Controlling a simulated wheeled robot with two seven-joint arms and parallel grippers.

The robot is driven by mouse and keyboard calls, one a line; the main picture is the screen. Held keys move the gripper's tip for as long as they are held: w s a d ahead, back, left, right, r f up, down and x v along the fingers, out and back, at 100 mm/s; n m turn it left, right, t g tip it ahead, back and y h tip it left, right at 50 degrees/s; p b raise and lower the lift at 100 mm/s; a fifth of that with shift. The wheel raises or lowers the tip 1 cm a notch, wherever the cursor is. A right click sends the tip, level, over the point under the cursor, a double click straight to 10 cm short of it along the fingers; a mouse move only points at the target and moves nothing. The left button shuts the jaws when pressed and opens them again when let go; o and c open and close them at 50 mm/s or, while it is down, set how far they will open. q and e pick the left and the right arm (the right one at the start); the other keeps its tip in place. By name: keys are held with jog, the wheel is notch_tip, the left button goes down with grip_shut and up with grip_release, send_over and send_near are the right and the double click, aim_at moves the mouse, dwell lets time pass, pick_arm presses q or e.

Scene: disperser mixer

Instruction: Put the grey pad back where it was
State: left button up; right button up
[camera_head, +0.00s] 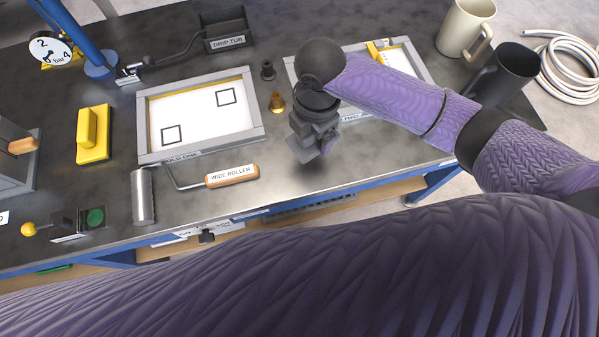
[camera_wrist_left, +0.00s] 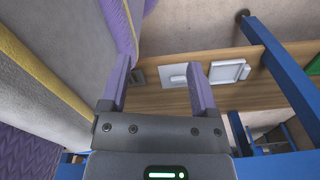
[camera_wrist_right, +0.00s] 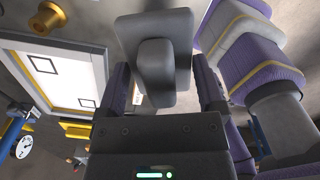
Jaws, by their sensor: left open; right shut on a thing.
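The grey pad (camera_wrist_right: 182,30), a flat plate with a block handle (camera_wrist_right: 155,68), is held in my right gripper (camera_wrist_right: 160,78). The handle lies between the fingers. In the head view my right gripper (camera_head: 311,132) is in front of the gap between the two framed panels, with the pad partly hidden beneath it. I cannot tell whether the pad touches the bench. My left gripper (camera_wrist_left: 160,88) is open and empty in the left wrist view, facing a wooden board under the bench. It does not show in the head view.
A white framed panel (camera_head: 200,118) is left of the right gripper; my arm partly covers another (camera_head: 405,62). The yellow pad (camera_head: 93,140), wide roller (camera_head: 232,176), steel cylinder (camera_head: 143,196), brass piece (camera_head: 277,102) and drip tub (camera_head: 226,30) stand around. Bare bench (camera_head: 300,178) lies near the front edge.

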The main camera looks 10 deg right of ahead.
aim_at(310, 164)
jog(key=shift+s+a+f+b, duration=0.1)
jog(key=shift+s+f+b, duration=0.15)
jog(key=shift+f, duration=0.3)
jog(key=shift+s+a+f+b, duration=0.1)
jog(key=shift+s+f+b, duration=0.1)
jog(key=shift+f, duration=0.3)
jog(key=f+b, duration=0.1)
jog(key=f, duration=0.3)
jog(key=f+b, duration=0.2)
jog(key=f, duration=0.2)
jog(key=shift+w+d, duration=0.1)
jog(key=shift+w, duration=0.2)
pick_arm(q)
notch_tip(310, 164, down, 4)
jog(key=shift+f, duration=0.15)
pick_arm(e)
jog(key=o, duration=0.8)
pick_arm(q)
jog(key=shift+s, duration=0.2)
